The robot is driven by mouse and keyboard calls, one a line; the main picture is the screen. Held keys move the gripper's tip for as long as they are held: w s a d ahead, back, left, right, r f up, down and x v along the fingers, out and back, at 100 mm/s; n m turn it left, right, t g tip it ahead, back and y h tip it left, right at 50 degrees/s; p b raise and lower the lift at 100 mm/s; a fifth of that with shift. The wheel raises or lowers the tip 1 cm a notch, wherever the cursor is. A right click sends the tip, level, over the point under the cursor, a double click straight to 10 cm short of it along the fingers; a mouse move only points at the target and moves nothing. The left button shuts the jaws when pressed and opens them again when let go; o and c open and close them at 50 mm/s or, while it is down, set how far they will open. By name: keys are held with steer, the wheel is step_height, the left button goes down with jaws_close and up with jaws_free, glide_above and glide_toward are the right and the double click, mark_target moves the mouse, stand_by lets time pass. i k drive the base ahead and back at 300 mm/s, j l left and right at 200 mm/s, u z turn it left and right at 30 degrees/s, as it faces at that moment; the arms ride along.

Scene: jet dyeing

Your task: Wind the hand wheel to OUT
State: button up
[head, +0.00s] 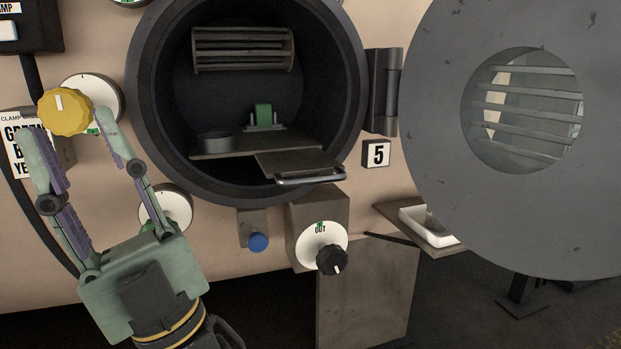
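The hand wheel (332,261) is a small black ribbed knob with a white pointer line. It sits in front of a white dial (309,246) marked OUT with a green mark near the top, on a grey box below the round chamber. The pointer line faces down. My gripper (72,122) is at the left, well away from this wheel. Its two fingers are spread open, just below a yellow knob (65,111) on another white dial. I cannot tell whether the fingertips touch the yellow knob.
The round chamber (145,98) is open, with a shelf, a handled tray (300,165) and a green block (263,115) inside. Its big grey door (430,150) swings out at right. A blue knob (258,242) sits left of the black wheel. A white dish (425,222) rests on a ledge.

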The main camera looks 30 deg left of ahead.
mark_target(331, 259)
steer(key=l+u, duration=0.2)
steer(key=u, duration=0.15)
steer(key=l+u, duration=0.45)
steer(key=u, duration=0.25)
